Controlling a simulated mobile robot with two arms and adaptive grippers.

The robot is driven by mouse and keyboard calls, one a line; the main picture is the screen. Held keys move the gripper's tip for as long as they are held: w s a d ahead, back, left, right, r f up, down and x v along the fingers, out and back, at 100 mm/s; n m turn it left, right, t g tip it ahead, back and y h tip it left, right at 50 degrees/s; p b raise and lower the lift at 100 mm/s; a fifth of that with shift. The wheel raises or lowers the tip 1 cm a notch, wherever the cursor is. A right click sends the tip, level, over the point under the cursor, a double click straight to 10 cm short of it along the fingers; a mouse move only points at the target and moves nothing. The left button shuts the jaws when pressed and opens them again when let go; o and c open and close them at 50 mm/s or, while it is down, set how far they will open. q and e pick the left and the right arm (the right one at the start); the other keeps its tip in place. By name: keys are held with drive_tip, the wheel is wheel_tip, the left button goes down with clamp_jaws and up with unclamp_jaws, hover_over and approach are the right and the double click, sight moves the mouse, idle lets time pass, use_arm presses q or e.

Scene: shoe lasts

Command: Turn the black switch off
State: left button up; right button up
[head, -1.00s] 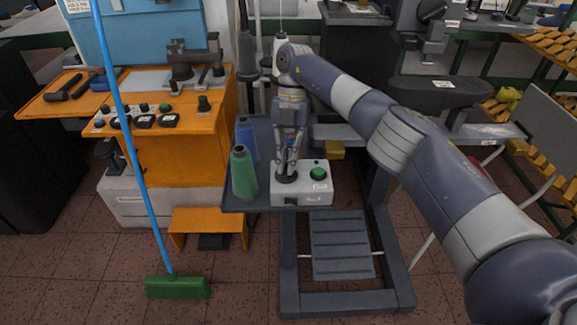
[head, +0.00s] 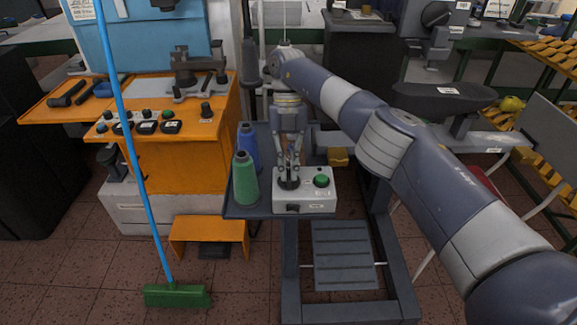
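A light grey control box (head: 318,203) stands at the front of a dark machine table in the head view. It has a round green button (head: 321,181) on the right of its top and the black switch (head: 289,184) on the left. My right gripper (head: 289,174) points straight down over the black switch, its fingertips at or just above it. The fingers come close together there, but I cannot tell whether they grip the knob. The gripper partly hides the switch, so its turned position is unclear. My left gripper is not in view.
A green thread cone (head: 245,180) and a blue one (head: 248,145) stand just left of the box. An orange machine (head: 190,165) with knobs and buttons is further left, with a green broom (head: 177,296) leaning before it. A dark pedal (head: 342,255) lies below the table.

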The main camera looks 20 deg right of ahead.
sight(288, 170)
drive_tip(key=o, duration=0.4)
drive_tip(key=shift+o, duration=0.2)
wheel_tip(288, 170, up, 10)
idle(0.4)
idle(0.4)
